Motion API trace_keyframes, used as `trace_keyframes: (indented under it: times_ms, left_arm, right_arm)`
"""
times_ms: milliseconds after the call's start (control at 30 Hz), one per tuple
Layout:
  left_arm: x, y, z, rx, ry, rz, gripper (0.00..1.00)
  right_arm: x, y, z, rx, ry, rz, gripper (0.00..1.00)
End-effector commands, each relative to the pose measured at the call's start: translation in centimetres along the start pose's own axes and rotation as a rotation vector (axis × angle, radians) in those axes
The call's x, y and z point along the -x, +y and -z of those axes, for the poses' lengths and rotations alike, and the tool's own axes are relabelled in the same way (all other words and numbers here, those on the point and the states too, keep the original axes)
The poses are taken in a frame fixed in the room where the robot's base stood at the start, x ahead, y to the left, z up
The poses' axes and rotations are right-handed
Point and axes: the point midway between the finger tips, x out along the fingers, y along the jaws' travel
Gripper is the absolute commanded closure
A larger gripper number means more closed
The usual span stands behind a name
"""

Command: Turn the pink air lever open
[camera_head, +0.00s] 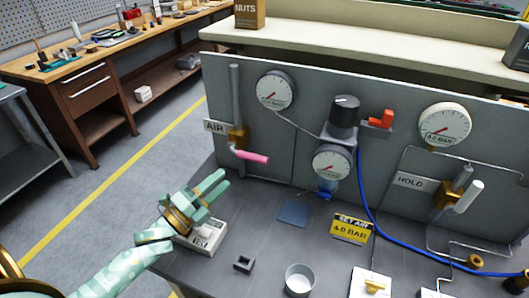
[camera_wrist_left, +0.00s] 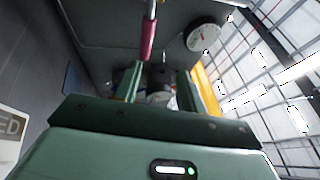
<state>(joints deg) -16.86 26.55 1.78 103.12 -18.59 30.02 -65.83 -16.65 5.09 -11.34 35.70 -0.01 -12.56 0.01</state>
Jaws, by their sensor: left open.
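The pink air lever (camera_head: 251,157) sticks out sideways to the right from a brass valve (camera_head: 237,138) on a vertical grey pipe, next to the AIR label (camera_head: 214,127). The lever also shows in the left wrist view (camera_wrist_left: 147,38), beyond the fingers. My left gripper (camera_head: 224,179) is open and empty, a little below and left of the lever in the head view. In the left wrist view its two fingers (camera_wrist_left: 158,78) stand apart, and the lever is not between them. My right gripper is not in view.
The grey panel (camera_head: 300,150) carries gauges, a black knob (camera_head: 344,112), a red lever (camera_head: 382,118) and a HOLD valve (camera_head: 447,194). A blue hose (camera_head: 364,190) hangs right. On the bench stand a white box (camera_head: 203,238), a yellow sign (camera_head: 351,228) and a cup (camera_head: 299,280).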

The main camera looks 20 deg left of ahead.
Motion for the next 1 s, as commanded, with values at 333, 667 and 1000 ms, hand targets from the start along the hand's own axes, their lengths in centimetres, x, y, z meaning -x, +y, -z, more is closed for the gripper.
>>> trace_keyframes:
  times_ms: [333, 667, 1000]
  left_arm:
    - [-6.5, 1.5, 0.1, 0.0, 0.0, 0.004, 0.59]
    - [-11.9, 2.8, 0.3, -0.001, 0.0, 0.001, 0.59]
    - [-12.7, 2.8, 0.3, 0.0, 0.0, 0.0, 0.59]
  right_arm:
    - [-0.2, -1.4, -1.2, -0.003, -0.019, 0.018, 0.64]
    - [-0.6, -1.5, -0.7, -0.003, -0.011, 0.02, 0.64]
    - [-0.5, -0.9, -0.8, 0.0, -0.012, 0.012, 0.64]
